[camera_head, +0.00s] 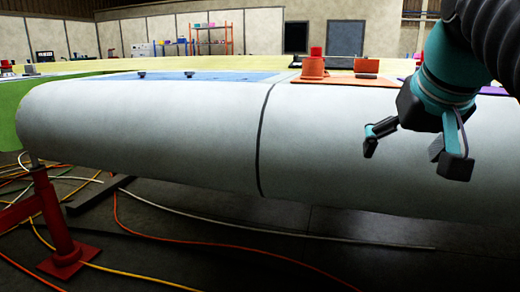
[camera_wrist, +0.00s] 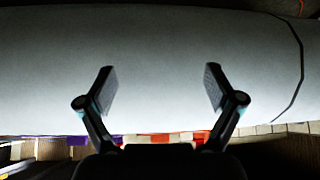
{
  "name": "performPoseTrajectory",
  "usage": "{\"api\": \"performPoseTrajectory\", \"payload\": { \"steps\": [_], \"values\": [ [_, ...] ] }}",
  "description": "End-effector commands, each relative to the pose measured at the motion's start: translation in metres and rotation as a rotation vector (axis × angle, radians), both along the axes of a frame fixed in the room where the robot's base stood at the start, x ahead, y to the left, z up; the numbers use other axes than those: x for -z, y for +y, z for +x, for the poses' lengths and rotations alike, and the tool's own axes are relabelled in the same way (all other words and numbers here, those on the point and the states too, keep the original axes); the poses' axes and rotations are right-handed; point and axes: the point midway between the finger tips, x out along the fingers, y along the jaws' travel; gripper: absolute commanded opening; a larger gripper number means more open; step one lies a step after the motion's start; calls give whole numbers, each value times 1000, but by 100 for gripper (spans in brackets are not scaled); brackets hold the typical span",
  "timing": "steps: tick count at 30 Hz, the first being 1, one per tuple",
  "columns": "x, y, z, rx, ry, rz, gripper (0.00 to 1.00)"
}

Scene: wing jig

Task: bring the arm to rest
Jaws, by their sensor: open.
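My gripper (camera_head: 411,157) hangs at the right of the head view, fingers spread wide with nothing between them. In the wrist view my gripper (camera_wrist: 159,88) also shows open and empty, its two pads apart. The pale grey wing (camera_head: 150,126) lies across the head view, and my gripper is in front of its rounded edge. The wing's surface (camera_wrist: 160,45) fills most of the wrist view behind the fingers. I cannot tell the exact gap between the fingers and the wing.
A red stand (camera_head: 62,225) is under the wing's left end. Orange and yellow cables (camera_head: 200,249) run over the dark floor. On the wing's top are a blue mat (camera_head: 205,76) and an orange mat (camera_head: 350,80) bearing a red-orange part (camera_head: 313,68). A shelf (camera_head: 211,39) stands far back.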

Motion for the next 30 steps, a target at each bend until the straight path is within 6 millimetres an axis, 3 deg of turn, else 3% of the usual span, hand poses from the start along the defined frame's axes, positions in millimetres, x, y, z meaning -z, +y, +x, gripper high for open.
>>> {"api": "performPoseTrajectory", "payload": {
  "steps": [1,12,18,23,30],
  "values": [
    [24,6,-4,-15,17,2,92],
    [196,41,-46,-109,103,4,92],
    [266,51,-72,-146,137,0,92],
    [288,56,-82,-158,146,-1,92],
    [289,56,-82,-158,147,-1,92]
  ]
}}
